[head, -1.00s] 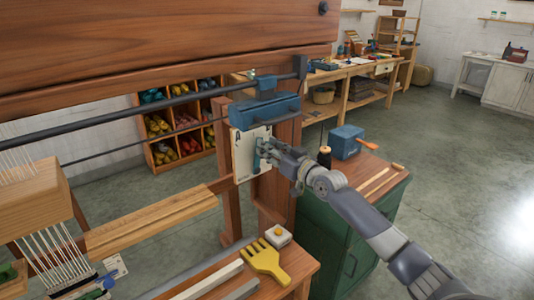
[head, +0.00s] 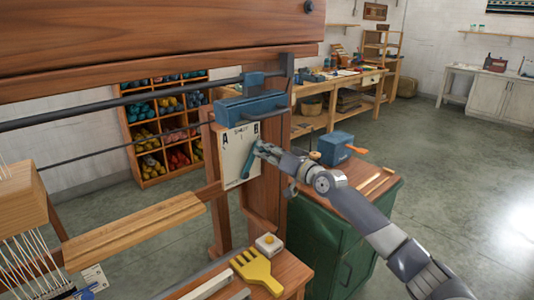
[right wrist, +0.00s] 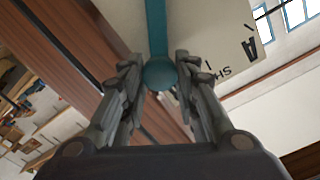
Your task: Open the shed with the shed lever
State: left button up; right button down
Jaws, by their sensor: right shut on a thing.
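The teal shed lever (head: 248,166) is mounted on a white plate (head: 231,150) marked A and B, on the loom's right wooden post. It leans to the right, with its upper end close to the letter B. My right gripper (head: 261,149) is at that upper end, its arm coming in from the right. In the right wrist view, the rounded end of the lever (right wrist: 159,74) sits between the two fingers, which are shut on it. The fingertips partly hide the lever end in the head view. My left gripper is not in view.
A blue block-shaped housing (head: 249,108) sits just above the plate. A green cabinet (head: 327,240) with a blue box (head: 340,147) stands to the right. Open floor lies beyond it.

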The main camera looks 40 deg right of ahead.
jog(key=c, duration=1.2)
grip_release()
jog(key=shift+c, duration=0.2)
jog(key=shift+s+f, duration=0.1)
jog(key=shift+s, duration=0.4)
jog(key=s+d, duration=0.1)
jog(key=s, duration=1)
